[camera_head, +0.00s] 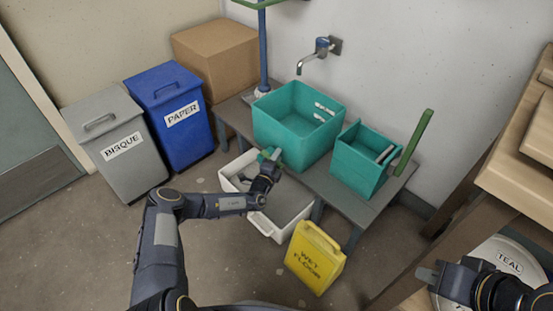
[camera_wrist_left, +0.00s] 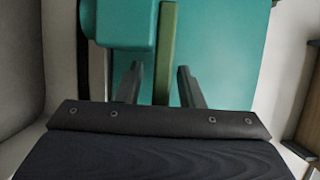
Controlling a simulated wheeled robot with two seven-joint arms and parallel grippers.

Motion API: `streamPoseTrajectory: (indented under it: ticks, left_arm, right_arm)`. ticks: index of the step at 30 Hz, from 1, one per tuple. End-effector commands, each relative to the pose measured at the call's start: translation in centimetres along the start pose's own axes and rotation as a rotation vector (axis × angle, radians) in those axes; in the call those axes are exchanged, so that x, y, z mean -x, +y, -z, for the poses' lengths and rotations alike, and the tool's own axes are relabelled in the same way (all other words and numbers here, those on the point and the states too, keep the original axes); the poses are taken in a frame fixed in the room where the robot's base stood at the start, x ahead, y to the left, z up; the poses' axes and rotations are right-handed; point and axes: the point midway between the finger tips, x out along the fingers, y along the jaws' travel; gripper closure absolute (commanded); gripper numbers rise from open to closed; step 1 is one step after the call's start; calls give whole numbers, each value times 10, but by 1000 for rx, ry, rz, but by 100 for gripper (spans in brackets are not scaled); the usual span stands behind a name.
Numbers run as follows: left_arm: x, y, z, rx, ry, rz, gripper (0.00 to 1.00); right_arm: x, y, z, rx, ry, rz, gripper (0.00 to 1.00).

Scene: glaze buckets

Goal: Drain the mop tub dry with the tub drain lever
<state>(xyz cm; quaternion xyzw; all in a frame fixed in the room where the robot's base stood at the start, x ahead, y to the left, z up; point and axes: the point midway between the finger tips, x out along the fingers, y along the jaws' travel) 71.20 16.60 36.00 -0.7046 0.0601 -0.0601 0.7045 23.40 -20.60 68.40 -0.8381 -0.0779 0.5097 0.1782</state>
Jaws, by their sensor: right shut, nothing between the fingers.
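The mop tub appears to be the large teal tub (camera_head: 262,125) on the grey bench; its inside is only partly visible and I cannot tell the water level. My left gripper (camera_head: 268,158) is at the tub's front wall. In the left wrist view the teal wall (camera_wrist_left: 225,50) fills the background, and an upright olive-green lever (camera_wrist_left: 167,50) runs down between the open fingers of the left gripper (camera_wrist_left: 160,88), with gaps on both sides. A teal block (camera_wrist_left: 122,22) sits left of the lever. My right gripper (camera_head: 428,273) is shut and empty at the lower right.
A white basin (camera_head: 268,226) stands on the floor below the tub. A yellow wet floor sign (camera_head: 314,258) stands in front. A TEAL-labelled bucket (camera_head: 507,252) is by the right gripper.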

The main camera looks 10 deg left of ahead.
Motion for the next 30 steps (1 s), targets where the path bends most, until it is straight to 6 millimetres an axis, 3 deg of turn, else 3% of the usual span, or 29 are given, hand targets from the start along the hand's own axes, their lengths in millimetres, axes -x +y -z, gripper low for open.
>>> streamPoseTrajectory:
  ticks: [15,30]
  left_arm:
    - [70,-1,-1,0,-1,-2,65]
    - [78,0,0,0,-1,0,65]
  right_arm:
    - [24,-11,12,0,0,0,100]
    - [24,-11,12,0,0,0,100]
